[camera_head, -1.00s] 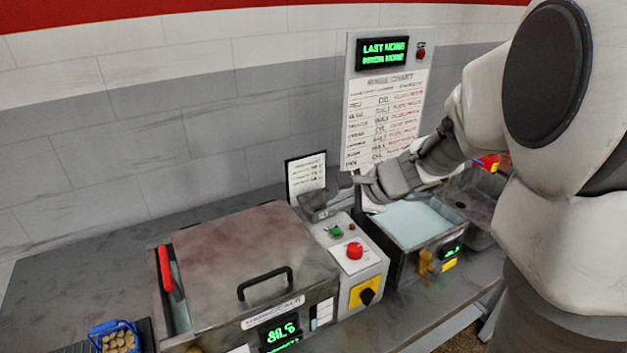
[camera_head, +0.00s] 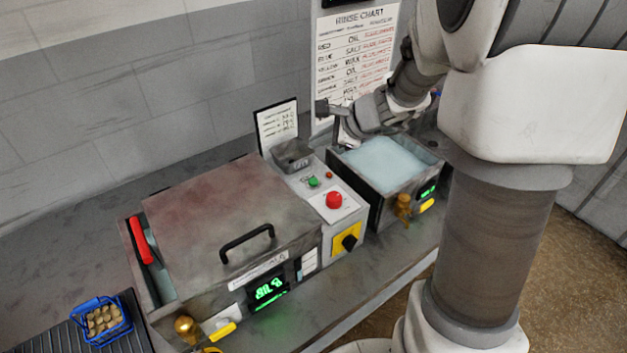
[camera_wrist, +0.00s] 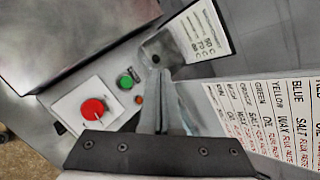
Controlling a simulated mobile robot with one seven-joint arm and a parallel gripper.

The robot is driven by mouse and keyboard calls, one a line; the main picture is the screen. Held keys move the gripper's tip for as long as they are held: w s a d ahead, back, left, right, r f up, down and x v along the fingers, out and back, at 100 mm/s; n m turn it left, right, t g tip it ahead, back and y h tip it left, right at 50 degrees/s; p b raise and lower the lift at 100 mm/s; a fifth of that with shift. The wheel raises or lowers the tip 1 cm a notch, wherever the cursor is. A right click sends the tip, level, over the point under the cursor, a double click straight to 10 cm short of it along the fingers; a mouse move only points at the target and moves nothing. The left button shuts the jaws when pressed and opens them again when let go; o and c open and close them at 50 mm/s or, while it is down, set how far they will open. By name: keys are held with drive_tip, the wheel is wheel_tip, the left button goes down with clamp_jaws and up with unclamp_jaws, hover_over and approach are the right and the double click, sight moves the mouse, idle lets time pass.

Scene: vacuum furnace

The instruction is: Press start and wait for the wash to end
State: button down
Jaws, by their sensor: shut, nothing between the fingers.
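A washer with a closed brown metal lid (camera_head: 215,205) stands on the bench. Its control panel has a green button (camera_head: 313,182), a larger red mushroom button (camera_head: 333,200) and a small red lamp (camera_head: 329,175). The green button (camera_wrist: 125,81) and red mushroom button (camera_wrist: 93,109) also show left of my fingers in the wrist view. A lit green display (camera_head: 268,290) is on the washer's front; its digits are hard to read. My gripper (camera_wrist: 160,92) is shut and empty, above and behind the panel, apart from the buttons.
A tank of pale liquid (camera_head: 385,160) stands right of the panel. A rinse chart (camera_head: 350,60) and a small white sign (camera_head: 277,125) stand behind. A blue basket of round pieces (camera_head: 100,318) sits at lower left. A yellow-backed black knob (camera_head: 348,240) is on the panel front.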

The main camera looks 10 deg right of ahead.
sight(318, 182)
drive_tip(key=shift+f+b, duration=3.75)
drive_tip(key=shift+f, duration=0.55)
drive_tip(key=shift+f, duration=0.15)
drive_tip(key=shift+f+b, duration=0.3)
drive_tip(key=shift+b, duration=0.25)
drive_tip(key=shift+f+b, duration=0.35)
drive_tip(key=shift+b, duration=0.05)
drive_tip(key=shift+r, duration=0.1)
drive_tip(key=shift+r+p, duration=0.6)
drive_tip(key=shift+r, duration=0.1)
drive_tip(key=shift+r, duration=0.1)
wheel_tip(318, 182, up, 5)
drive_tip(key=p, duration=0.4)
